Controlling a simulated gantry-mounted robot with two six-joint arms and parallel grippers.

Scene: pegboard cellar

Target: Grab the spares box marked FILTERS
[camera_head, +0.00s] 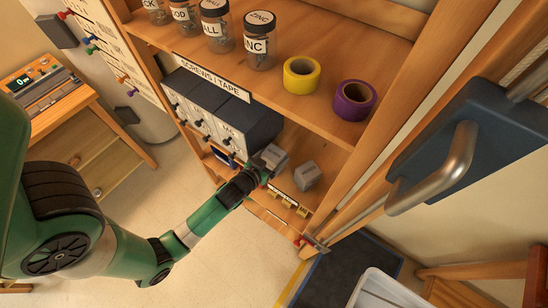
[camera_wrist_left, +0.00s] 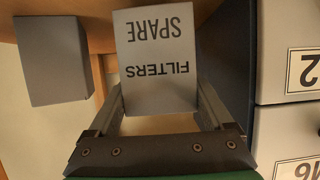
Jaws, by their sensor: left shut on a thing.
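The grey spares box (camera_wrist_left: 158,95) fills the space between the fingers in the left wrist view. Its face reads FILTERS and SPARE, upside down there. In the head view the same box (camera_head: 274,156) is at the end of my left arm, over the lower shelf, its lettering not readable. My left gripper (camera_head: 265,166) is shut on it, one finger on each side. I cannot tell whether the box still touches the shelf. A second grey box (camera_head: 308,175) stands to its right; in the wrist view it is at the left (camera_wrist_left: 52,60). My right gripper is not in view.
A grey drawer unit (camera_head: 222,118) stands close on the left; the wrist view shows its labelled drawers (camera_wrist_left: 290,130). Above are jars (camera_head: 260,42), yellow tape (camera_head: 301,75) and purple tape (camera_head: 354,100). A wooden upright (camera_head: 375,120) bounds the shelf on the right.

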